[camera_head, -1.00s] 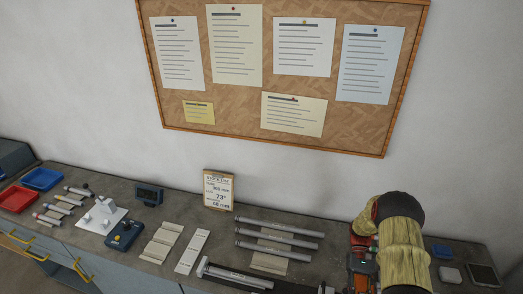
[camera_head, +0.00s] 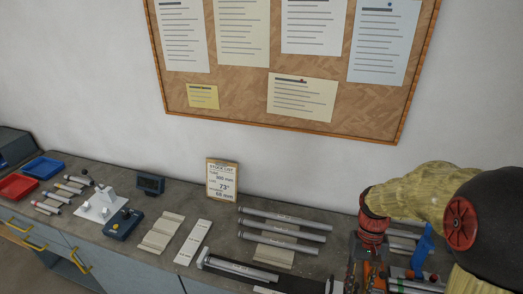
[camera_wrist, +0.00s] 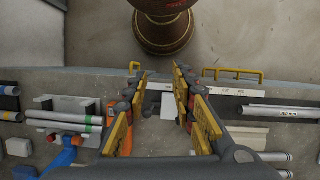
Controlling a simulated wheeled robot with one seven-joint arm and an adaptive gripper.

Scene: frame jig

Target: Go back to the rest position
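My gripper shows in the wrist view (camera_wrist: 160,88) with its two yellow-padded fingers spread apart. It is open, and nothing is held between the fingers. It points down over the workbench (camera_wrist: 300,84) near the bench's front edge. In the head view, my arm reaches in from the right, and the gripper end is low at the right, partly hidden among the bench objects.
Grey tubes (camera_head: 285,225) lie at the bench middle, beside a long fixture (camera_head: 240,268). A stock-list sign (camera_head: 221,180) stands behind. Red (camera_head: 17,186) and blue (camera_head: 43,167) trays sit far left. Tubes and a blue clamp (camera_head: 422,247) lie right, close to my arm.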

